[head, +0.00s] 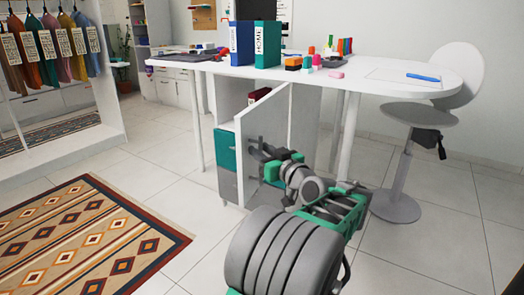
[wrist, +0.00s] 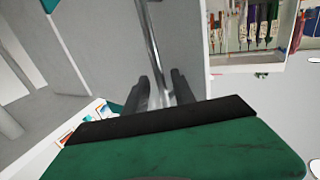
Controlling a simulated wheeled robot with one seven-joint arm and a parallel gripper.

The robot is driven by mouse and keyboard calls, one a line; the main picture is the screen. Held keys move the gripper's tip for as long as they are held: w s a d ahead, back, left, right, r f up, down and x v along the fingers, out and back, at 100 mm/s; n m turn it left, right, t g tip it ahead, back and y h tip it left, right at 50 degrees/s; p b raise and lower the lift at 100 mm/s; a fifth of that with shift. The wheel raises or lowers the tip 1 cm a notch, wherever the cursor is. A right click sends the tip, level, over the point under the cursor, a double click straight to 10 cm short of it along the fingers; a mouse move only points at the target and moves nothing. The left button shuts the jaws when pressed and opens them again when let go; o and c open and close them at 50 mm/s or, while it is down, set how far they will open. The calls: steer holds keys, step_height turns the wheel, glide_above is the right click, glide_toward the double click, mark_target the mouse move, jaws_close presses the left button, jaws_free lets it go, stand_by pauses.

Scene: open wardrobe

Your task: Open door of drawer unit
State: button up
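The drawer unit (head: 228,153) stands under the white desk, with teal and grey drawer fronts on its left side. Its pale grey door (head: 262,118) stands ajar, swung out from the unit toward me. My gripper (head: 258,152) is at the door's face near its free edge, and the arm hides the lower part of the door. In the wrist view, a long metallic handle (wrist: 153,45) runs along the door panel (wrist: 92,50). The dark fingertips (wrist: 161,90) lie on either side of the handle, closely around it, and appear shut on it.
The white desk (head: 395,83) carries binders (head: 267,44) and small coloured items above the unit. A white chair (head: 420,112) stands at the right. A patterned rug (head: 85,240) lies at the left, with clear tiled floor (head: 190,190) between it and the unit.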

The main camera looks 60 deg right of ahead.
steer(key=p+v, duration=0.2)
steer(key=v, duration=0.5)
steer(key=shift+s+a, duration=0.2)
steer(key=shift+s, duration=0.15)
